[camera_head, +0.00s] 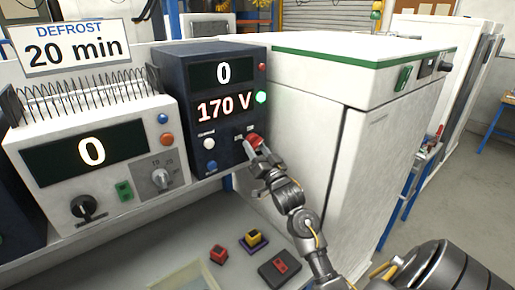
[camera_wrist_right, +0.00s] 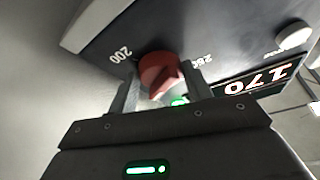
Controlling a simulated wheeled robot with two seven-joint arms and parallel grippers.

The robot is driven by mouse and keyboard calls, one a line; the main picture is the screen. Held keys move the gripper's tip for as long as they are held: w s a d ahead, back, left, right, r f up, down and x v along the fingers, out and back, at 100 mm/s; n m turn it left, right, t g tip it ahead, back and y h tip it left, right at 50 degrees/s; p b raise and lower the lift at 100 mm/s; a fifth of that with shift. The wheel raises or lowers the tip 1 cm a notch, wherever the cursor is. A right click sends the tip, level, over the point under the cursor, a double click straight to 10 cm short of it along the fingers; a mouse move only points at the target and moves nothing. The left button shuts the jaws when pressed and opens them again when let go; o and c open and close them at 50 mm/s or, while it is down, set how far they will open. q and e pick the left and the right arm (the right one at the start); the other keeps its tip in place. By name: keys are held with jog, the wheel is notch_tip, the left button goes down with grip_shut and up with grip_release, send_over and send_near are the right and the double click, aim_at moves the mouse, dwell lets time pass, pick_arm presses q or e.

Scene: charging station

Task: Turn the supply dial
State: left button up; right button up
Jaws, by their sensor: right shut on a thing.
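The supply unit (camera_head: 180,85) is a dark box whose displays read "0" and "170 V". Its red supply dial (camera_head: 254,141) is at the lower right of its front panel. My right gripper (camera_head: 257,150) is at the dial and partly covers it in the head view. In the right wrist view the red dial (camera_wrist_right: 160,72) sits between the two fingers of my right gripper (camera_wrist_right: 160,88), which is shut on it. The marks "200" and part of another number flank the dial. My left gripper is in neither view.
A white unit (camera_head: 95,155) reading "0" stands left of the supply, under a "DEFROST 20 min" sign (camera_head: 75,47). A large white cabinet (camera_head: 345,130) stands close on the right. Small red, yellow and black items (camera_head: 254,240) lie on the surface below.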

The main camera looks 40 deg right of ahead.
jog(key=o, duration=1)
jog(key=shift+c, duration=0.2)
jog(key=b+v, duration=0.4)
jog(key=v, duration=0.6)
jog(key=shift+s, duration=0.4)
jog(key=shift+f, duration=0.15)
